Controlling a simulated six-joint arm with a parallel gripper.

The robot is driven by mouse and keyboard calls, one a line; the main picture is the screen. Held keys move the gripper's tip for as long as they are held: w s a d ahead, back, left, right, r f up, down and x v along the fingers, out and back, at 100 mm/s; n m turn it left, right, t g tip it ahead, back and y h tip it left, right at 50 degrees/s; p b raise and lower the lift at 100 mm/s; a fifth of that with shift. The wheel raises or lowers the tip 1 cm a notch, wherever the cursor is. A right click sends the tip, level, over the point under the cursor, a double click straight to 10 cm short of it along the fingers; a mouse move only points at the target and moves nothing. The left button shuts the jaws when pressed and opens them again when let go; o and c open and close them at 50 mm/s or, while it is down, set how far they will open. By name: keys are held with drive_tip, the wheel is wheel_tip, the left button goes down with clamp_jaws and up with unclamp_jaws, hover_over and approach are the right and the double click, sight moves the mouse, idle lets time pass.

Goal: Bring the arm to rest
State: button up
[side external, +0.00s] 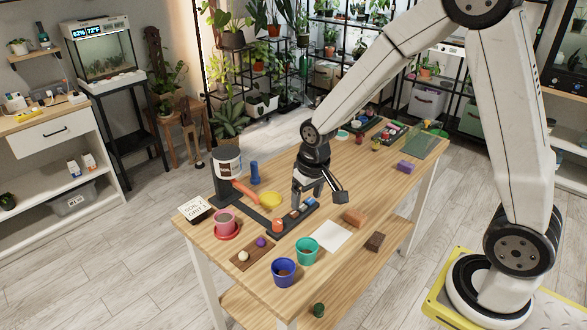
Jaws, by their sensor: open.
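My gripper (312,193) is over the middle of the wooden table (335,262), pointing down with its fingers apart. It is just above or beside a dark narrow tray (285,226) that holds several small coloured items. From this angle I cannot tell whether the fingertips touch the tray or its contents. Nothing shows between the fingers. My arm reaches in from the right, bent high over the table.
A pink pot on a red saucer (225,236), a blue pot (284,272) and a teal pot (307,250) stand near the front. A dark stand (226,186) is left.

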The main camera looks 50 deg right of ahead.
drive_tip(key=s+a+r+n+t, duration=0.1)
drive_tip(key=s+r, duration=0.1)
drive_tip(key=s, duration=0.9)
drive_tip(key=shift+r+n, duration=0.2)
drive_tip(key=shift+n, duration=0.2)
idle(0.3)
